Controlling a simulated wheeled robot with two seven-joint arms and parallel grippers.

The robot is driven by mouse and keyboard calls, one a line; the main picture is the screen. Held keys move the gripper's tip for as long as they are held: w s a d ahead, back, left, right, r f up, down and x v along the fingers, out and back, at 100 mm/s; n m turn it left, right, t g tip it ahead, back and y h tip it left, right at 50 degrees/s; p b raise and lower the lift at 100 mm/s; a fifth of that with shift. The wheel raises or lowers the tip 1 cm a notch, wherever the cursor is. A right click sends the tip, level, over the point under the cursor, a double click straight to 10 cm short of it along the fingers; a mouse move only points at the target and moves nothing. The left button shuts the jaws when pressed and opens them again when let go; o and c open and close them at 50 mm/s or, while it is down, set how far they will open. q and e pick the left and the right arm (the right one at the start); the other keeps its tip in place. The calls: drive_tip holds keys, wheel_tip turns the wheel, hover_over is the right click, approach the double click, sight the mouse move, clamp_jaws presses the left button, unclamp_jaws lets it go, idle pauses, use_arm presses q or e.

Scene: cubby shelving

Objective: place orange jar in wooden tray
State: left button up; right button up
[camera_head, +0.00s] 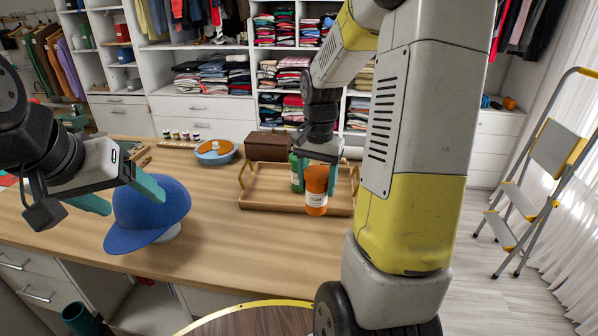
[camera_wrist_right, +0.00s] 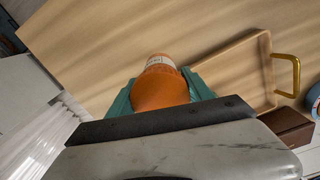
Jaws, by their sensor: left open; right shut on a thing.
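The orange jar (camera_head: 316,188) has a white label and is held by my right gripper (camera_head: 318,172). In the right wrist view the jar (camera_wrist_right: 161,88) sits between the teal fingers. In the head view it overlaps the front edge of the wooden tray (camera_head: 270,204); I cannot tell its exact height or whether it is over the tray. The tray has brass handles and also shows in the right wrist view (camera_wrist_right: 262,75). A green jar (camera_head: 296,172) shows behind the orange jar, partly hidden. My left gripper (camera_head: 128,193) is open and empty beside the blue cap.
A blue cap (camera_head: 150,212) on a stand is at the left of the table. A brown box (camera_head: 269,147) stands behind the tray. A blue round container (camera_head: 215,153) and several small bottles are at the back. The tabletop between cap and tray is clear.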

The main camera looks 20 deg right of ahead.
drive_tip(key=shift+w+d+f, duration=0.85)
drive_tip(key=shift+w+d, duration=0.9)
drive_tip(key=shift+w+d+f, duration=0.8)
drive_tip(key=shift+w+d, duration=0.95)
drive_tip(key=shift+d, duration=0.05)
drive_tip(key=shift+w+d+f, duration=0.85)
drive_tip(key=shift+w+d, duration=0.9)
drive_tip(key=o, duration=1.5)
drive_tip(key=shift+f, duration=0.1)
drive_tip(key=shift+c, duration=0.2)
